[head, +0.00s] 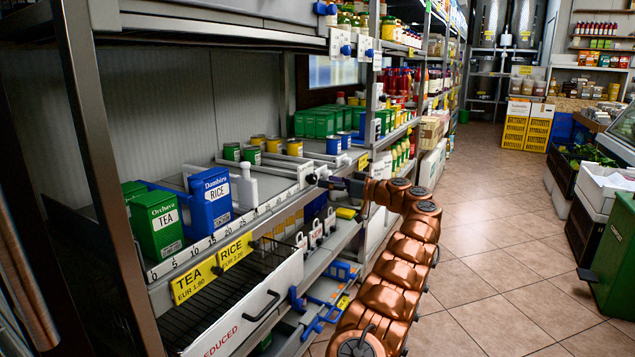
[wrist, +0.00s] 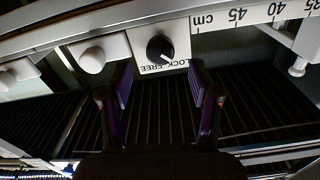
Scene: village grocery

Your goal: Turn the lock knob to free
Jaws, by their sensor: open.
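The lock knob (wrist: 160,48) is a round black knob on a white plate, seen in the upper middle of the wrist view. The plate carries the words LOCK and FREE, upside down in this view. The knob's white mark points to the lower right, towards the LOCK side. My gripper (wrist: 160,86) is open and empty, its purple-padded fingers apart below the knob in the picture and not touching it. In the head view my gripper (head: 334,183) is at the shelf's front edge, where the knob is too small to make out clearly.
A white ruler strip (wrist: 250,15) runs beside the plate. A white round knob (wrist: 92,60) sits left of it. Dark wire racks lie below. In the head view, tea (head: 157,224) and rice (head: 211,200) packs stand on the shelf. The tiled aisle (head: 490,230) is clear.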

